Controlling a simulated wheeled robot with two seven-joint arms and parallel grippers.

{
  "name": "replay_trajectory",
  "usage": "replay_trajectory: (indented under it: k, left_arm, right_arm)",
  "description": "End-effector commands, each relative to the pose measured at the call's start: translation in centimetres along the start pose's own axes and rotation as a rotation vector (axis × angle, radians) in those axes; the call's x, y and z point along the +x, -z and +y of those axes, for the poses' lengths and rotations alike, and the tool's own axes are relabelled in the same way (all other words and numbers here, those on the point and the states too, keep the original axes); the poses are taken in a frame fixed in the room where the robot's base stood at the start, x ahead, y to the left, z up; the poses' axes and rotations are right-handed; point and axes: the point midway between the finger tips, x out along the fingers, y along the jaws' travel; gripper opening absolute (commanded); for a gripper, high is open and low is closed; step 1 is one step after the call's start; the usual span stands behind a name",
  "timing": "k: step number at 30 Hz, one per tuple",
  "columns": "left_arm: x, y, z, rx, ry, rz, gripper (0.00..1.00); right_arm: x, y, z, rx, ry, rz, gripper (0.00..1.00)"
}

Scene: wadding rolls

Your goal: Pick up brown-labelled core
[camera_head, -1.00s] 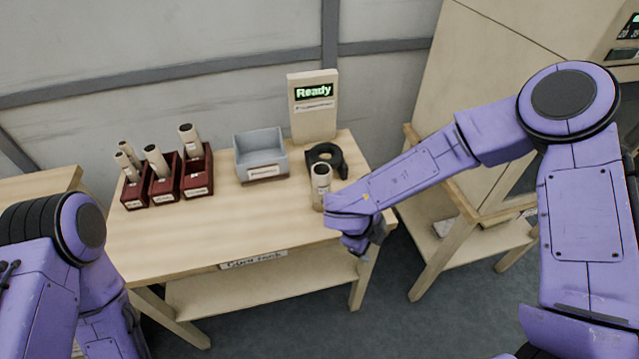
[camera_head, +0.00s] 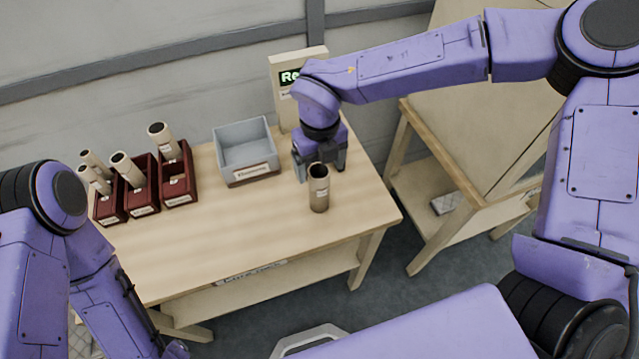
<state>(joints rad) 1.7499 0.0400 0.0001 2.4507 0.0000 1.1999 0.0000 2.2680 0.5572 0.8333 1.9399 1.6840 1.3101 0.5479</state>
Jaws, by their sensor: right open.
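A tan hollow core (camera_head: 319,190) stands upright on the table near its right end, with its open top facing up. Its label is too small to read, and I cannot tell its colour. My right gripper (camera_head: 320,168) points down just behind the core, open, with a finger to either side of the core's upper part. I cannot tell whether it touches the core. Several other tan cores, one of them here (camera_head: 162,138), lean in dark red boxes (camera_head: 178,186) at the left of the table. My left forearm shows at the lower left, but its gripper does not.
A grey bin (camera_head: 247,150) with a white label stands at the table's back, left of my right gripper. A beige display panel (camera_head: 284,70) stands behind, partly covered by my right arm. The front middle of the wooden table (camera_head: 220,235) is clear.

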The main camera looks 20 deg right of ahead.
Motion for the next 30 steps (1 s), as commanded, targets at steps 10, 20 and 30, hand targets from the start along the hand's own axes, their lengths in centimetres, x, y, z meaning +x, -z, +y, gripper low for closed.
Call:
replay_trajectory:
  k: [10, 20, 30]
  left_arm:
    - [-1.9, 0.8, -0.2, 0.0, 0.0, 0.001, 0.61]
    - [-1.8, 0.8, -0.1, 0.0, 0.0, 0.001, 0.61]
    - [-1.8, 0.8, -0.1, 0.0, 0.0, 0.001, 0.61]
  right_arm:
    - [5.2, -0.1, -0.2, -0.001, 0.002, 0.001, 0.82]
    - [5.9, -0.1, -0.3, 0.002, 0.001, -0.002, 0.63]
    - [5.9, -0.1, -0.3, 0.002, 0.001, -0.002, 0.22]
